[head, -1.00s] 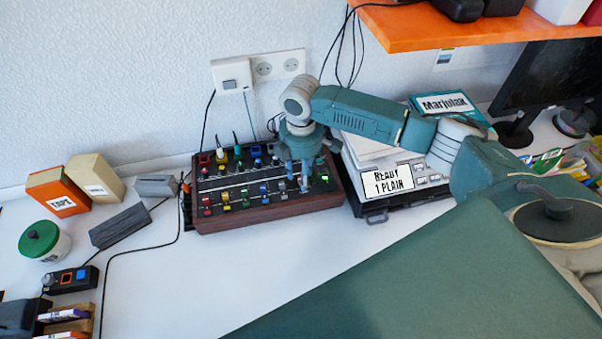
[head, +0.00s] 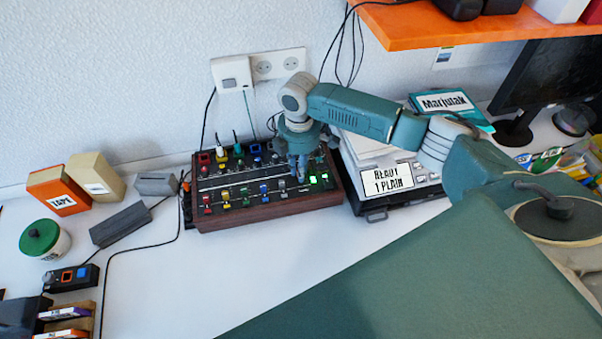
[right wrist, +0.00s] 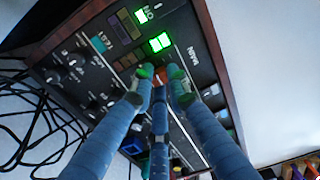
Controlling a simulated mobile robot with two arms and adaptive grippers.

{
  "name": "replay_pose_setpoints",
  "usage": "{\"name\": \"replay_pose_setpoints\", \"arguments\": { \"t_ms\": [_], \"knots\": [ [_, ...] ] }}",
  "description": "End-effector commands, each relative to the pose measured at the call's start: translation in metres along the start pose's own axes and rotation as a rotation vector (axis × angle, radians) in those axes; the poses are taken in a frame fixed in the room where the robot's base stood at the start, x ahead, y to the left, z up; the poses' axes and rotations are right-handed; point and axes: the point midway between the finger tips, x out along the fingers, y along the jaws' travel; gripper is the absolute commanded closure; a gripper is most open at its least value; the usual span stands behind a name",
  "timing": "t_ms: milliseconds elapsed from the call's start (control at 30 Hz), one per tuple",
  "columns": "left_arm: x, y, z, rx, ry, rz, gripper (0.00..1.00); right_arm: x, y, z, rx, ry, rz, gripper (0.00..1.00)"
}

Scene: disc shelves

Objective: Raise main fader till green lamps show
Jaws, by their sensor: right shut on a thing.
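The mixing console (head: 240,214) is a dark panel with a wooden case, set with coloured knobs and faders. Two green lamps glow at its right end, one (head: 313,180) beside the other (head: 325,177). My right gripper (head: 300,177) points down at the console's right part. Its blue fingers (right wrist: 160,84) are closed at the main fader beside that label. The fader's cap is mostly hidden by the fingers. My left gripper is not in view.
A printer-like machine (head: 390,182) stands close to the console's right. Black cables (head: 182,215) run along its left. A grey block (head: 120,224) and a green-lidded jar (head: 40,240) are further left. An orange shelf (head: 430,30) overhangs at upper right. The front table is clear.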

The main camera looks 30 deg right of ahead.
Motion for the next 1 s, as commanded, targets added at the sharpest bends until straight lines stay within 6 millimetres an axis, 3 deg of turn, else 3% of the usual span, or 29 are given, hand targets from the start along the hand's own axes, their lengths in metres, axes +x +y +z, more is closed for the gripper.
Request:
{"name": "replay_pose_setpoints", "arguments": {
  "t_ms": [100, 367, 400, 500, 833, 1000],
  "knots": [
    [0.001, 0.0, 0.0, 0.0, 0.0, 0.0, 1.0, -0.002, 0.01, 0.0, 0.001, 0.001, 0.003, 1.0],
    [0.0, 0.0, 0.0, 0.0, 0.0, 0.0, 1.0, -0.002, 0.01, 0.0, 0.0, 0.001, 0.003, 1.0],
    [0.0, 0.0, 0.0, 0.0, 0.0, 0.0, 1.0, -0.002, 0.01, 0.0, 0.0, 0.001, 0.003, 0.81],
    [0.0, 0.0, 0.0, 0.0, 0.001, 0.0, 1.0, -0.002, 0.01, 0.0, 0.0, 0.001, 0.003, 0.64],
    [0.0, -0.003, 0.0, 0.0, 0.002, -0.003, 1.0, -0.004, 0.01, 0.0, 0.0, 0.001, 0.003, 0.64],
    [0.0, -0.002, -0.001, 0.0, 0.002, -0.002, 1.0, -0.027, 0.011, 0.0, 0.0, 0.002, 0.005, 0.64]
  ]
}}
